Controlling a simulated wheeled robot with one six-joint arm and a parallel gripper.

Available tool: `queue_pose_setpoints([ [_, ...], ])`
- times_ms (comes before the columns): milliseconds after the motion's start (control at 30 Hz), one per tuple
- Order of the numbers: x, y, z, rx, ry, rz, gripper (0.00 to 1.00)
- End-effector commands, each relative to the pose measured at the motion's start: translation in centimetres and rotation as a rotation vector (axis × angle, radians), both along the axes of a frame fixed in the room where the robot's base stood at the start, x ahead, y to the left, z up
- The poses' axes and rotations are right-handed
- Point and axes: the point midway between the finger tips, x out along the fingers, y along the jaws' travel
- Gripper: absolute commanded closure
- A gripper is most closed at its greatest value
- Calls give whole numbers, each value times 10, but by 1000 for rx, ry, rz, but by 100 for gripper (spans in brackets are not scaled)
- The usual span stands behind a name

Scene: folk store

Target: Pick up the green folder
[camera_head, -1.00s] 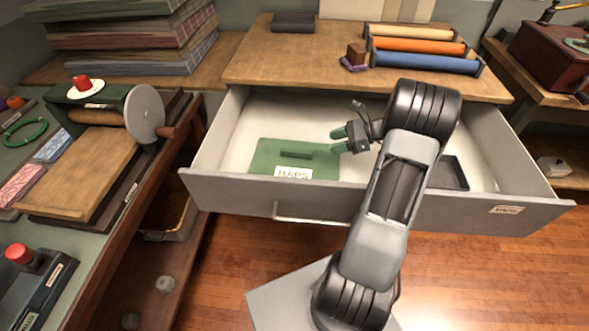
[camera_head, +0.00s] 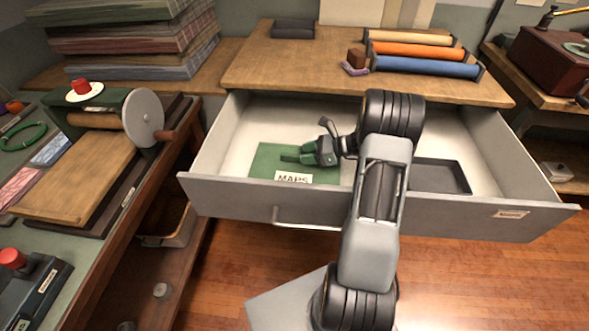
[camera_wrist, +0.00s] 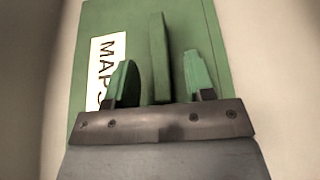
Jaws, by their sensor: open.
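The green folder (camera_head: 268,161) lies flat in the open drawer, left of the middle, with a white "MAPS" label at its front edge. In the wrist view the folder (camera_wrist: 200,25) has a raised green ridge (camera_wrist: 159,58) on its top. My gripper (camera_head: 296,156) is over the folder, pointing left. Its green-tipped fingers (camera_wrist: 160,78) are open, one on each side of the ridge, with gaps between. Whether the fingers touch the folder I cannot tell. The gripper and arm hide the folder's right part in the head view.
The grey drawer (camera_head: 420,212) is pulled out below a wooden top (camera_head: 300,68). A dark tray (camera_head: 440,176) lies at its right. Its front panel and side walls stand up around the folder. A bench with a hand-cranked press (camera_head: 143,115) is at the left.

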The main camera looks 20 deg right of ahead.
Motion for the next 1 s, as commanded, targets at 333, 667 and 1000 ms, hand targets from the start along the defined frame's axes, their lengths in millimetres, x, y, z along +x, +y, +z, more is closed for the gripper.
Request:
queue_pose_setpoints([
  [333,12,21,-10,-1,1,1,51],
  [667,12,20,-10,-1,1,0,66],
  [1000,12,20,-10,-1,0,0,99],
])
